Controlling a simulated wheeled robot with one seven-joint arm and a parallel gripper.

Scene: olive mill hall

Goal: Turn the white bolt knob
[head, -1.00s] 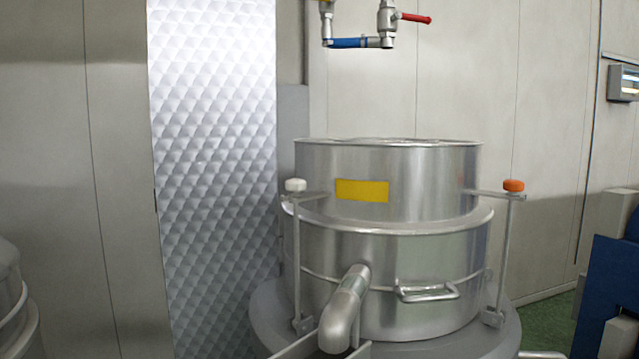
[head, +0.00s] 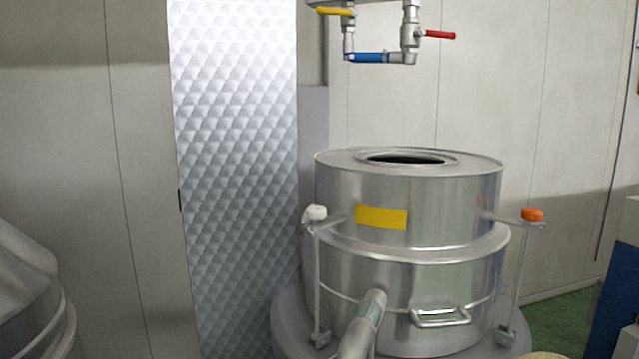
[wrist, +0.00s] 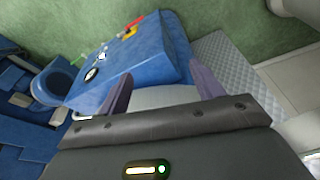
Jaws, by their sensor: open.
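The white bolt knob (head: 317,212) sits on top of an upright metal rod at the left side of the steel vessel (head: 400,275) in the head view. A similar orange knob (head: 532,215) tops the rod on the vessel's right side. My gripper (wrist: 162,82) shows only in the wrist view. Its two dark fingers are spread apart, with no object clearly held between them. I cannot make out the white knob in the wrist view, so the gripper's distance from it is unclear.
A blue cabinet (wrist: 135,65) with dials and coloured handles lies beyond my fingers in the wrist view. In the head view, a pipe with valves (head: 385,57) hangs above the vessel. A quilted metal panel (head: 235,180) stands left. Another metal vessel (head: 30,290) is at lower left.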

